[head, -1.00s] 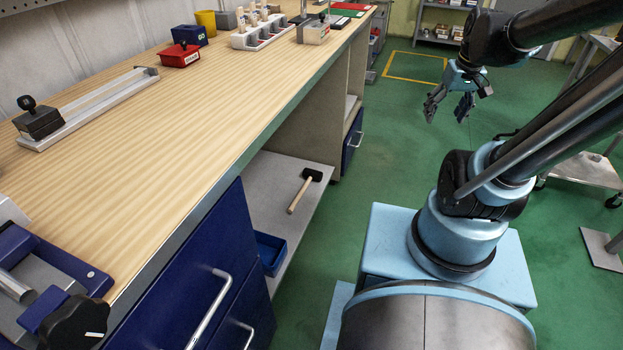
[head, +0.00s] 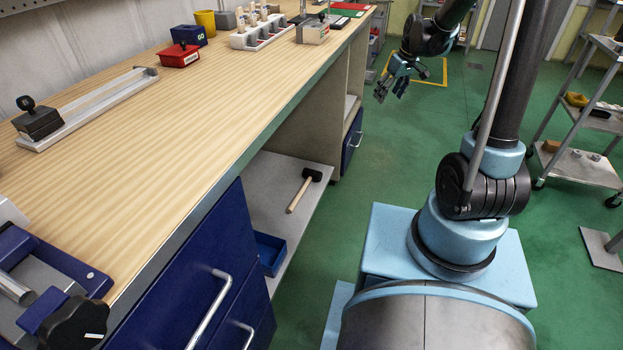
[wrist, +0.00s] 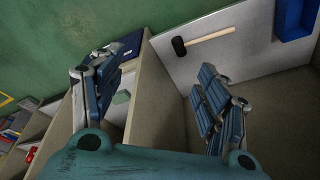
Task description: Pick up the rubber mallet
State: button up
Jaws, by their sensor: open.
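The rubber mallet (head: 305,188) has a black head and a light wooden handle. It lies on the grey lower shelf (head: 287,215) under the workbench, head towards the far end. The mallet also shows in the wrist view (wrist: 204,39), at the top, with its head to the left. My gripper (head: 390,90) is open and empty, beyond the mallet and out over the aisle beside the bench. In the wrist view my gripper (wrist: 160,95) has its two fingers spread wide, and the mallet is apart from both.
A blue bin (head: 271,252) sits on the shelf nearer than the mallet. The workbench top (head: 190,120) overhangs the shelf, with a blue drawer cabinet (head: 205,275) at the near side. A wheeled cart (head: 580,165) stands at right. Green floor between is free.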

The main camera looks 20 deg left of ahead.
jog(key=w+a+f+n, duration=0.2)
jog(key=w+a+f, duration=0.3)
jog(key=a+f, duration=0.2)
jog(key=n+g+y, duration=0.1)
jog(key=n+y, duration=0.1)
jog(key=n, duration=0.3)
send_over(313, 171)
jog(key=d, duration=0.2)
jog(key=f, duration=3.9)
jog(key=shift+s+d+f, duration=0.15)
jog(key=shift+s, duration=0.15)
jog(key=x, duration=0.4)
jog(key=shift+w, duration=0.1)
jog(key=shift+a+f, duration=0.25)
jog(key=shift+f, duration=0.25)
jog(key=shift+f, duration=0.15)
jog(key=c, duration=1.4)
